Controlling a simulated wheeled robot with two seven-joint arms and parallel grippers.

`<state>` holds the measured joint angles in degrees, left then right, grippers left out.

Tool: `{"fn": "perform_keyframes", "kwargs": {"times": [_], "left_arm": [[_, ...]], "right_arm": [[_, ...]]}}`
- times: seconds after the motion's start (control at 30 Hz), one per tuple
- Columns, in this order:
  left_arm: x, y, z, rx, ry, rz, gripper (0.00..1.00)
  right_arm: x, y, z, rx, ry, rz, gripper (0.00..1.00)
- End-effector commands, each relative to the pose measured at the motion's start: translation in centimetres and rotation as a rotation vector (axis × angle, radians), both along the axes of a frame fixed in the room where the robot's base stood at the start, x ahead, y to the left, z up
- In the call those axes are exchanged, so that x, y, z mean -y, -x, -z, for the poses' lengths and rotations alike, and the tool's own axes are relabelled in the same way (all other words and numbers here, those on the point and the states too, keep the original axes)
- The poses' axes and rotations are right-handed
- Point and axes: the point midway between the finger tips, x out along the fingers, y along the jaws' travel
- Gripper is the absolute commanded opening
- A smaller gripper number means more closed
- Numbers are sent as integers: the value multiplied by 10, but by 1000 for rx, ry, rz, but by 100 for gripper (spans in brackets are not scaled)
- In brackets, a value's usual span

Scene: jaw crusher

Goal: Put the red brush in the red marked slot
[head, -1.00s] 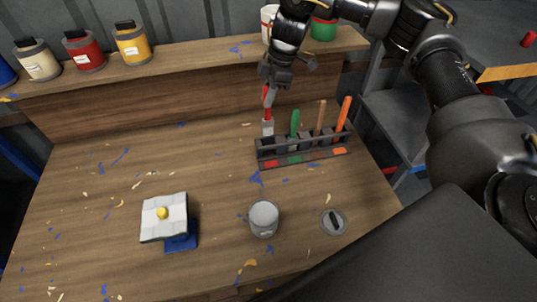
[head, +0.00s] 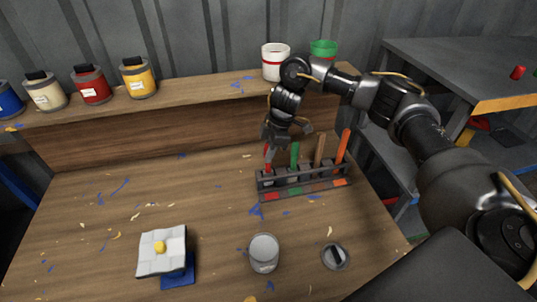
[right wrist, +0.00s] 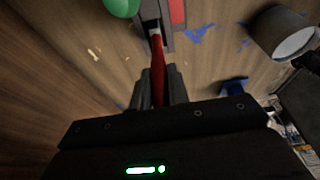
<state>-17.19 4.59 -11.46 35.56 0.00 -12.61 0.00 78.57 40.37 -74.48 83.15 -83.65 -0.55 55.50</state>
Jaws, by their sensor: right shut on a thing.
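The red brush (head: 268,158) hangs upright from my right gripper (head: 270,146), which is shut on its handle. In the right wrist view the red handle (right wrist: 158,72) runs between the fingers (right wrist: 158,88). The dark brush rack (head: 305,185) has a red mark (head: 271,197) at its left end. The brush's lower end is at the rack's leftmost, red-marked slot; I cannot tell how deep it sits. Green (head: 294,155), brown (head: 319,149) and orange (head: 343,146) handles stand in the other slots. My left gripper is not in view.
A grey mug (head: 264,252) and a round dark-knobbed disc (head: 335,256) lie in front of the rack. A white cloth on a blue block (head: 162,252) is at left. Several paint jars (head: 91,84) and pots (head: 275,62) stand on the back shelf.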

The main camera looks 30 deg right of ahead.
Motion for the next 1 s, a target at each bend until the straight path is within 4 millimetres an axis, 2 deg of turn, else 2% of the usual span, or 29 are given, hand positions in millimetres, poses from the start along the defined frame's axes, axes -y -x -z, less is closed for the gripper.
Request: {"fn": "perform_keyframes", "kwargs": {"times": [0.1, 0.43, 0.47, 0.6, 0.87, 1.0], "left_arm": [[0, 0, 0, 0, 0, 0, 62], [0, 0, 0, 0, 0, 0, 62], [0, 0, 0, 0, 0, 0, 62], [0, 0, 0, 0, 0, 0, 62], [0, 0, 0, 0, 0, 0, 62], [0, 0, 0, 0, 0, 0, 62]], "right_arm": [[0, 0, 9, -1, -1, 1, 0], [0, 0, 12, 0, 0, 1, 0], [0, 0, 12, 0, 0, 0, 20], [0, 0, 11, 0, 0, 0, 38], [0, 0, 11, 1, 0, 0, 39], [2, -1, 2, 3, 0, 0, 39]]}}
